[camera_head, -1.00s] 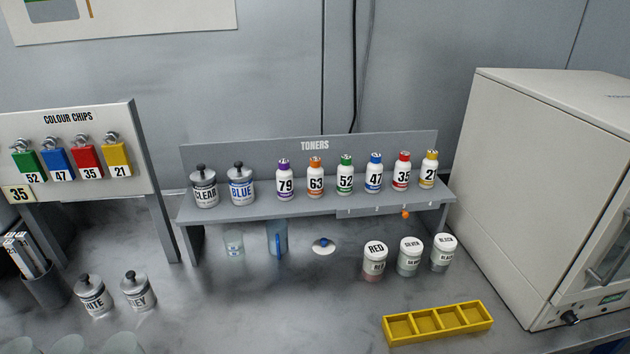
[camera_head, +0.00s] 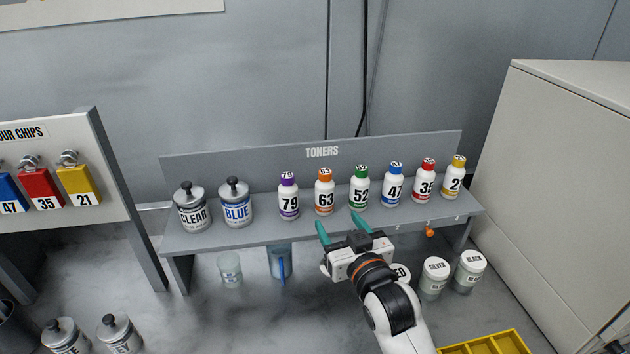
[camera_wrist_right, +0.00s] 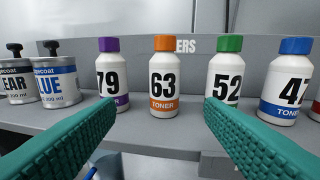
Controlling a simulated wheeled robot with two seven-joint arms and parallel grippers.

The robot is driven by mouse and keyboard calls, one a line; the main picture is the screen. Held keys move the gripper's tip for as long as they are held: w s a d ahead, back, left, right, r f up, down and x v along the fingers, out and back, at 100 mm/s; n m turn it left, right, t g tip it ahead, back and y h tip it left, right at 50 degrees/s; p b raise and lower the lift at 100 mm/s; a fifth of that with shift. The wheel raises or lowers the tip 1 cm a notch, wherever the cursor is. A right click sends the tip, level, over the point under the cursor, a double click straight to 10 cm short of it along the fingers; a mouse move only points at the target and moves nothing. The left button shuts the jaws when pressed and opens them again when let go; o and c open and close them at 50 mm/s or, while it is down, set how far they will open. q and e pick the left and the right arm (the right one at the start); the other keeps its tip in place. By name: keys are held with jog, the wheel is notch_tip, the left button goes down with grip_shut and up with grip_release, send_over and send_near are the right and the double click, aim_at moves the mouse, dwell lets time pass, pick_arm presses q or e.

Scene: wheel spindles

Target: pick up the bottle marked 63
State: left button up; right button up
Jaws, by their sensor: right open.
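The bottle marked 63 (camera_head: 324,192) is white with an orange cap and orange band. It stands upright on the grey toner shelf (camera_head: 250,241), between the bottles marked 79 (camera_head: 288,197) and 52 (camera_head: 359,189). My right gripper (camera_head: 340,225) is open and empty, with teal fingers in front of the shelf, short of the bottle. In the right wrist view, bottle 63 (camera_wrist_right: 164,78) stands upright between and beyond the two spread fingers (camera_wrist_right: 158,128), touching neither. My left gripper is not in view.
Bottles 47 (camera_head: 392,186), 35 (camera_head: 424,182) and 21 (camera_head: 454,179) stand to the right. Tins marked CLEAR (camera_head: 192,209) and BLUE (camera_head: 236,204) stand at the shelf's left. A blue-handled jug (camera_head: 281,264) and a glass (camera_head: 230,270) are below. A white cabinet (camera_head: 545,190) borders the right.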

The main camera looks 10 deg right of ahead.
aim_at(325, 195)
jog(key=w, duration=0.1)
jog(key=w+r, duration=0.1)
jog(key=w, duration=0.1)
jog(key=shift+a+r+t+p, duration=0.3)
jog(key=w, duration=0.1)
jog(key=w+p, duration=0.1)
jog(key=w, duration=0.1)
jog(key=shift+w+a+r, duration=0.1)
jog(key=shift+w+a, duration=0.1)
jog(key=shift+a, duration=0.05)
jog(key=shift+w, duration=0.3)
jog(key=shift+w+p, duration=0.3)
jog(key=w+p, duration=0.1)
jog(key=w, duration=0.3)
jog(key=shift+p, duration=0.35)
jog(key=shift+w, duration=0.3)
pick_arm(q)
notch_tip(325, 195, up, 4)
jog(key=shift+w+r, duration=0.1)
